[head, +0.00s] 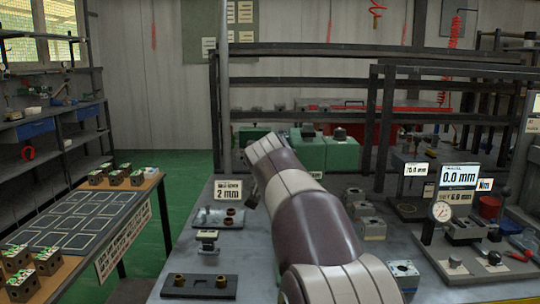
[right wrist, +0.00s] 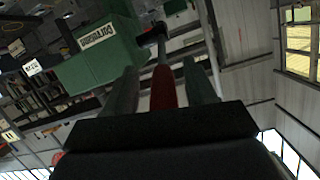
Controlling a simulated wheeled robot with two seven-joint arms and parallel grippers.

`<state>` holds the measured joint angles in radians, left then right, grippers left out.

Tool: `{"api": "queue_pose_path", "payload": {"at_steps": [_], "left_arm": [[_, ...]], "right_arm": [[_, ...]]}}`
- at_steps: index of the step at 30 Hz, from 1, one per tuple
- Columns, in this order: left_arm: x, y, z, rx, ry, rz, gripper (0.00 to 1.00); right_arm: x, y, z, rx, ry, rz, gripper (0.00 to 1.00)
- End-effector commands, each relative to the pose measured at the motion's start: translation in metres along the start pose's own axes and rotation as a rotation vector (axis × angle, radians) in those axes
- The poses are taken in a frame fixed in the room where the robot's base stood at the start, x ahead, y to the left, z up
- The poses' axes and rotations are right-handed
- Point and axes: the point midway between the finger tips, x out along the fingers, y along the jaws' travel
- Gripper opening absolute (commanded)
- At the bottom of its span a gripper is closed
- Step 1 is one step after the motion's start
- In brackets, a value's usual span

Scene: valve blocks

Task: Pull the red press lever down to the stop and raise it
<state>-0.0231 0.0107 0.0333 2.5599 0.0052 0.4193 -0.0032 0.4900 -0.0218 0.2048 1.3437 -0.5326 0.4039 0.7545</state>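In the right wrist view, the red lever grip (right wrist: 163,90) stands between the two fingers of my right gripper (right wrist: 162,85), with a gap visible on each side. The gripper looks open around it. The lever's thin rod runs up to a dark hub beside a green press housing (right wrist: 85,65) with a white label. In the head view, my right arm reaches from the bottom toward the green housings (head: 340,152) at the back of the bench. The arm hides the right gripper and the red lever there. My left gripper is in neither view.
The grey bench (head: 205,262) holds a dark plate with brass pieces (head: 200,284), metal blocks (head: 372,228) and a dial gauge (head: 441,211) at right. A side table (head: 150,185) with a dark gridded mat stands left. Dark rack rails (head: 300,87) cross behind.

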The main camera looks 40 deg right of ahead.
Motion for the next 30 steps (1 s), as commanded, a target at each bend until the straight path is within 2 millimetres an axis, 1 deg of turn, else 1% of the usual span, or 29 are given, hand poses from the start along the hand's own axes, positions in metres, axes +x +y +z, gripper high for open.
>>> {"api": "queue_pose_path", "payload": {"at_steps": [8,11,14,21,24,27,30], "left_arm": [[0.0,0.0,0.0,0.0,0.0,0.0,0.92],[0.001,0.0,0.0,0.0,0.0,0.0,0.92],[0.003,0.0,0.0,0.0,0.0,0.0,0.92],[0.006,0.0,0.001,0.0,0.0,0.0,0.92],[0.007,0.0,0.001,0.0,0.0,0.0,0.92],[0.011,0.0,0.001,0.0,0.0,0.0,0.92],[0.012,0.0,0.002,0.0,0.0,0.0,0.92]], "right_arm": [[-0.003,0.0,-0.004,0.001,0.008,-0.002,0.55],[-0.011,-0.001,-0.004,0.002,0.011,-0.003,0.55],[-0.028,0.0,-0.004,0.002,0.011,-0.003,0.55],[-0.085,-0.001,-0.003,0.001,0.01,-0.005,0.55],[-0.106,0.0,-0.002,0.001,0.009,-0.004,0.55],[-0.119,0.0,0.0,0.001,0.007,-0.003,0.55],[-0.127,0.0,-0.001,0.001,0.005,-0.002,0.55]]}}
